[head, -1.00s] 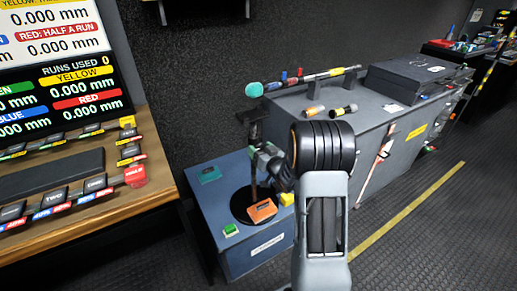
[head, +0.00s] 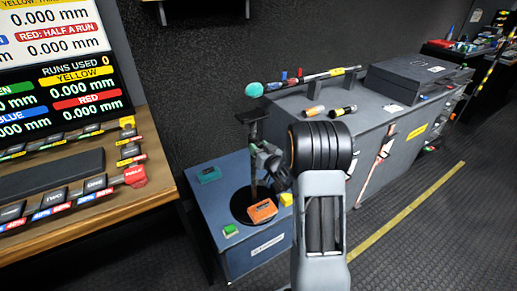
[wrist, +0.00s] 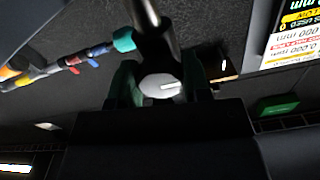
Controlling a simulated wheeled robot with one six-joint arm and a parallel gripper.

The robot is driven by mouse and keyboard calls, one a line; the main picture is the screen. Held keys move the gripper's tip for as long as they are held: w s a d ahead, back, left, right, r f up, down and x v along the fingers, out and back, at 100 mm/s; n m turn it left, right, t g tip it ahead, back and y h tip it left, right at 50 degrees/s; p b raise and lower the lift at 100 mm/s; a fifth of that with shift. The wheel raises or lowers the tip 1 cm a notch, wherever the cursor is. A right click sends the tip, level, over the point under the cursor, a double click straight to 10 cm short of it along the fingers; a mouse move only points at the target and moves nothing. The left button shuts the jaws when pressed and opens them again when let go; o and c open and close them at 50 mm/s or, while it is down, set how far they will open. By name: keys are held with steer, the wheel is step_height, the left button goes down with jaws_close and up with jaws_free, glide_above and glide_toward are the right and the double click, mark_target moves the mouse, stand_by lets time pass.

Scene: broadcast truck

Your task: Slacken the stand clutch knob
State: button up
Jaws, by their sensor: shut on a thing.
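The stand (head: 254,135) has a small black top plate, a dark upright post and a round black base on a blue-grey cabinet at the centre. The clutch knob (wrist: 160,88) shows in the wrist view as a pale round face with a white line, beside the post (wrist: 147,18). My gripper (wrist: 160,86) has its dark green fingers on either side of the knob and is shut on it. In the head view my gripper (head: 262,160) is at the post, above the base; the knob is hidden there.
Green items lie on the cabinet (head: 245,253). A grey bench (head: 350,155) with a teal-tipped pole (head: 300,82) stands right. A wooden control desk (head: 155,180) stands left.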

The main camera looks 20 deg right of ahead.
steer(key=n+b, duration=0.1)
steer(key=b, duration=0.1)
steer(key=shift+f+b, duration=0.35)
steer(key=shift+b, duration=0.05)
steer(key=shift+c, duration=0.2)
steer(key=shift+r+n+b, duration=0.1)
steer(key=shift+n+b, duration=1.1)
steer(key=shift+r+n+b, duration=0.2)
steer(key=shift+n+b, duration=0.3)
steer(key=shift+n, duration=0.1)
steer(key=o, duration=0.9)
steer(key=shift+o, duration=0.2)
steer(key=s+d+p, duration=0.1)
steer(key=s, duration=1.2)
steer(key=shift+s+d, duration=0.3)
steer(key=shift+s, duration=0.1)
